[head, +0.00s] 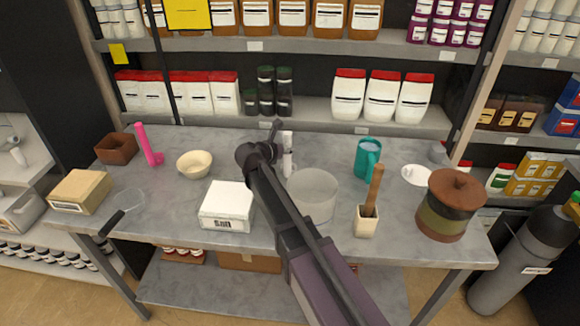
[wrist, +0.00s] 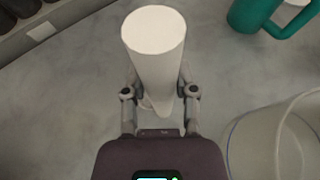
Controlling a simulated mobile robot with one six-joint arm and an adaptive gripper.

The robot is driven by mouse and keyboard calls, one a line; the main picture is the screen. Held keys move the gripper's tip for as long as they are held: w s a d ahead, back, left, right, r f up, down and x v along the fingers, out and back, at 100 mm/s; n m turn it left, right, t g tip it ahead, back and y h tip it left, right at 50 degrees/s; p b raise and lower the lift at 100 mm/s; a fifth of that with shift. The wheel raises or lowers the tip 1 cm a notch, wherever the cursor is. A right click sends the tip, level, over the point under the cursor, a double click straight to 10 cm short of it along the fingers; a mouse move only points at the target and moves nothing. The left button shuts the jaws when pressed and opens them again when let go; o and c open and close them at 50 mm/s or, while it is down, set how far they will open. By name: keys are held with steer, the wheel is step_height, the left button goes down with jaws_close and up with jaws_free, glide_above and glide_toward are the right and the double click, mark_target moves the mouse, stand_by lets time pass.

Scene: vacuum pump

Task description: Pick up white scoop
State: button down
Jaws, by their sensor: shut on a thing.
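A white, tapered, upright-looking piece (wrist: 154,55), which I take to be the white scoop, stands between the fingers of my gripper (wrist: 160,93) in the wrist view. Its broad, round, pale end faces the camera, and it narrows toward the fingers. My gripper is shut on it. In the head view the same white piece (head: 288,140) shows just right of my gripper (head: 279,152), over the middle of the grey table, partly hidden by the fingers. I cannot tell whether its lower end touches the table.
A clear beaker (head: 313,195) stands close at the right, with a teal mug (head: 367,158) beyond it. A white box (head: 227,206) lies left of my arm. A cream bowl (head: 194,165) and pink tool (head: 148,146) are farther left. Loaded shelves (head: 300,105) stand behind.

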steer(key=shift+r, duration=0.1)
step_height(320, 180, up, 10)
steer(key=p, duration=1)
stand_by(1.6)
